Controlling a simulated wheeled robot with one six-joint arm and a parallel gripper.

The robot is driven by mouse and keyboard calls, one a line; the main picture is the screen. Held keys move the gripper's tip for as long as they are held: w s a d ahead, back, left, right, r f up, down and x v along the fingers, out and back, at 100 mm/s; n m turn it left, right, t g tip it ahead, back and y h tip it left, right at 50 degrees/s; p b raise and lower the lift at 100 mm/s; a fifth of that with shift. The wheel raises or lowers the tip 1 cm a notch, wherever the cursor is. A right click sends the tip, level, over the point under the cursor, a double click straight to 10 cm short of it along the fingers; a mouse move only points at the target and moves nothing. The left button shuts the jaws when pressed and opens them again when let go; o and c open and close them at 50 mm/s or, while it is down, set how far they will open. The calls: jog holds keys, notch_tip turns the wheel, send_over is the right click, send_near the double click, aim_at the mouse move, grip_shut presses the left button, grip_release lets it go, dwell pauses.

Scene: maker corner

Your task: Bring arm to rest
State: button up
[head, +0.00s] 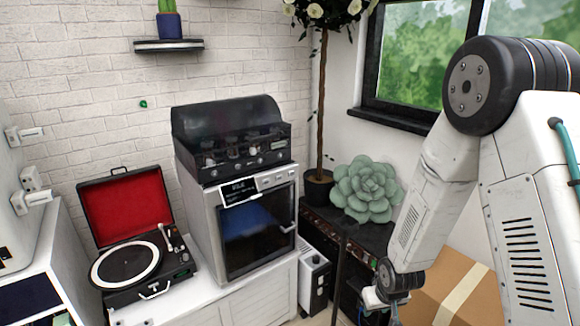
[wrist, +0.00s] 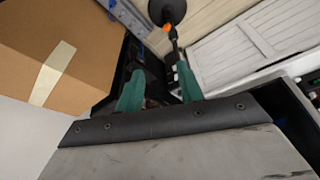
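My arm is at the right of the head view, bent down from its large dark joint. My gripper (head: 382,302) is low in that view, beside the cardboard box and near the dark stand; its fingers are partly cut off by the bottom edge. In the wrist view, my gripper (wrist: 160,75) shows two green fingers spread apart with nothing held between them. A thin dark pole (head: 340,275) stands left of my gripper in the head view.
A cardboard box (head: 470,285) is close right of my gripper; it also shows in the wrist view (wrist: 45,45). A dark stand (head: 330,222) bears a succulent (head: 367,190). A white cabinet (head: 240,300) holds a small oven (head: 255,235) and an open record player (head: 135,262).

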jog(key=s+d+r, duration=0.1)
jog(key=s+r, duration=0.8)
jog(key=r, duration=0.3)
jog(key=s+r+m+g, duration=0.1)
jog(key=s+r, duration=0.8)
jog(key=r, duration=0.3)
jog(key=s+d+r, duration=0.1)
jog(key=s+r, duration=0.8)
jog(key=r, duration=0.3)
jog(key=shift+s+d+r+m+g, duration=0.15)
jog(key=shift+d+r+m+g, duration=0.05)
jog(key=shift+d+m+g, duration=0.2)
dwell(0.4)
